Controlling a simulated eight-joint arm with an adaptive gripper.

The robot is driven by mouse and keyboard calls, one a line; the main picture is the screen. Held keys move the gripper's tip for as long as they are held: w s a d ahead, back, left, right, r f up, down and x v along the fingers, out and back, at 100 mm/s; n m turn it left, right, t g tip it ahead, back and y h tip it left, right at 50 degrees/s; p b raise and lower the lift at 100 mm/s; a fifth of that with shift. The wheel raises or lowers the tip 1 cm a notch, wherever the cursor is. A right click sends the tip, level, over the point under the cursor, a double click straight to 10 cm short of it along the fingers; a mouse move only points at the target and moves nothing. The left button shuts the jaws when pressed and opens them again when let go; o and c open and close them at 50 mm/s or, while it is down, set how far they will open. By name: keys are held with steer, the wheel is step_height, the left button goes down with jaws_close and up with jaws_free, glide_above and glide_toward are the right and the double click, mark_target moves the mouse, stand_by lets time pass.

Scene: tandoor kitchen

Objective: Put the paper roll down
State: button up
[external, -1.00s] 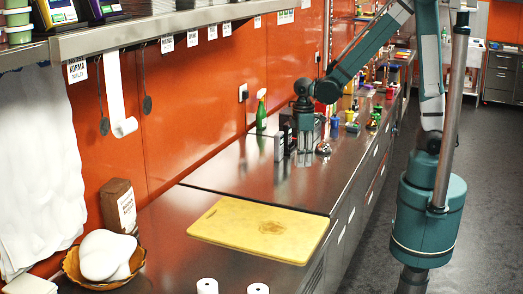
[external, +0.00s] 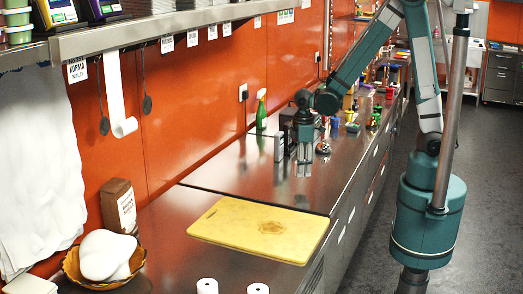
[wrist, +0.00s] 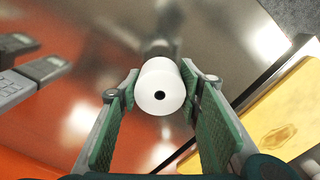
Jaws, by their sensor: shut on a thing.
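A white paper roll (wrist: 160,88) with a dark core hole sits between the green pads of my gripper (wrist: 158,95) in the wrist view. The gripper is shut on it, one finger on each side. In the external view my gripper (external: 305,172) points down over the steel counter (external: 262,180), beyond the yellow board. The held roll is hard to make out there. I cannot tell whether it touches the counter. Two similar white rolls (external: 207,286) (external: 258,288) stand at the near edge of the external view.
A yellow cutting board (external: 225,222) lies nearer the camera. Dark card terminals (wrist: 45,68) stand left of the gripper in the wrist view. A green spray bottle (external: 261,112) stands by the orange wall. Bare counter lies between board and gripper.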

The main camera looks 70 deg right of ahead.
mark_target(301, 186)
steer(key=shift+f, duration=0.55)
steer(key=shift+f+b, duration=0.3)
steer(key=shift+f, duration=1.75)
steer(key=shift+f, duration=0.2)
steer(key=o, duration=0.9)
steer(key=shift+r, duration=0.3)
steer(key=shift+r+p, duration=0.75)
steer(key=shift+r, duration=5.15)
